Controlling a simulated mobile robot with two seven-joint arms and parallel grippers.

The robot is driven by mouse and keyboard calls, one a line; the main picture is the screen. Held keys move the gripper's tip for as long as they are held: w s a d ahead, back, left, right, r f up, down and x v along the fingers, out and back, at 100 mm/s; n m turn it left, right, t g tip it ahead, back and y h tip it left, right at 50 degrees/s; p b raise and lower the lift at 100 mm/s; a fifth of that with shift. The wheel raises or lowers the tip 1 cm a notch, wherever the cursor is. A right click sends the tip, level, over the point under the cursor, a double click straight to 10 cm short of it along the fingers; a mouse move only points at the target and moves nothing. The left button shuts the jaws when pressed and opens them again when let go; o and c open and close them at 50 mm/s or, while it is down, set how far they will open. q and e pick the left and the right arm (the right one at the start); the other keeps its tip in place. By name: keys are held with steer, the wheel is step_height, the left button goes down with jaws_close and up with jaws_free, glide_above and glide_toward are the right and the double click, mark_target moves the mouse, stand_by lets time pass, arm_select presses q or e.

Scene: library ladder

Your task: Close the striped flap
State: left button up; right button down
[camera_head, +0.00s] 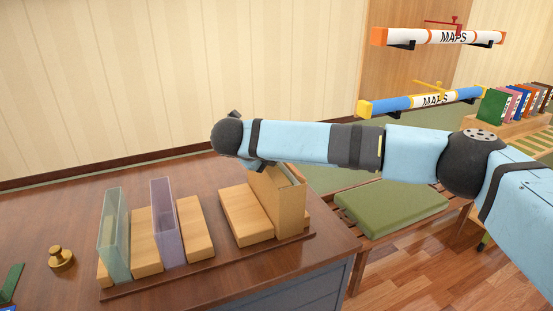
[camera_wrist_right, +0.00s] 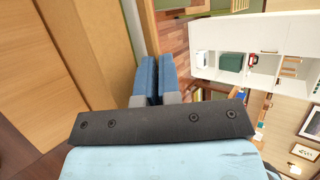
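I cannot make out a striped flap in either view. On the brown desk, a tall wooden holder (camera_head: 291,214) stands at the right end of a low rack, partly covered by my right arm. A greenish pane shows at its top. My right gripper shows in the right wrist view (camera_wrist_right: 157,75) as two blue fingers side by side with no clear gap, and nothing shows between them. A wooden panel (camera_wrist_right: 95,35) is close to their left; I cannot tell whether they touch it. In the head view the arm hides these fingers. My left gripper is not in view.
The rack also holds a translucent green pane (camera_head: 115,235), a purple pane (camera_head: 163,222) and wooden blocks (camera_head: 195,228). A brass weight (camera_head: 61,259) stands at the left. A bench with a green cushion (camera_head: 390,209) is right of the desk. Map tubes (camera_head: 425,101) hang behind.

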steer(key=c, duration=1.3)
jaws_free()
steer(key=shift+c, duration=0.2)
steer(key=shift+s, duration=0.1)
